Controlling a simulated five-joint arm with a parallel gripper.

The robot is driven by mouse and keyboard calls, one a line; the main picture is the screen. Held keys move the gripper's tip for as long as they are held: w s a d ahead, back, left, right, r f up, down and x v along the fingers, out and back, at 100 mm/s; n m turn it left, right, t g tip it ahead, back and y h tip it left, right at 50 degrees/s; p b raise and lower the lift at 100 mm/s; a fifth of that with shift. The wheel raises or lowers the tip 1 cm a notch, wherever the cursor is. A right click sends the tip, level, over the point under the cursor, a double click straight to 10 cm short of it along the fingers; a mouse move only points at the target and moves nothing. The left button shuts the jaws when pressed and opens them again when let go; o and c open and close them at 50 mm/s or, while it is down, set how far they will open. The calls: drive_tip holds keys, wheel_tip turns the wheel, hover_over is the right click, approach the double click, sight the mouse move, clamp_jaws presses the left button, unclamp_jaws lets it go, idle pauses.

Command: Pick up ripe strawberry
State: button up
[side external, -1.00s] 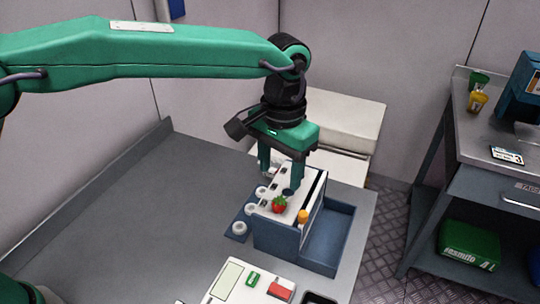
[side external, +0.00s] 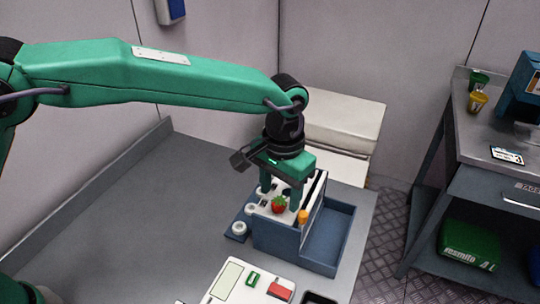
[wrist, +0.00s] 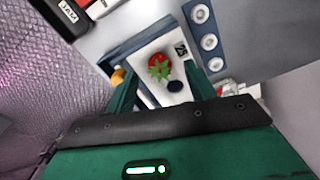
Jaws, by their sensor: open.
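A red strawberry with green leaves (side external: 278,204) sits on the white top of the blue rack (side external: 275,237). It also shows in the wrist view (wrist: 159,67), on the white strip between my two fingers. My gripper (side external: 281,190) is open and empty, pointing down just behind the strawberry. In the wrist view its green fingers (wrist: 160,88) stand either side of the strawberry, apart from it. A dark round hole (wrist: 175,86) shows in the white top beside the strawberry. An orange fruit (side external: 303,216) sits at the rack's right end.
An open blue bin (side external: 343,228) adjoins the rack on the right. White round cups (side external: 239,228) stand on a blue strip at its left. A control panel (side external: 232,275) with a red block (side external: 281,289) lies in front. The grey table is clear on the left.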

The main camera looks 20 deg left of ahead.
drive_tip(key=shift+f, duration=0.9)
drive_tip(key=c, duration=0.7)
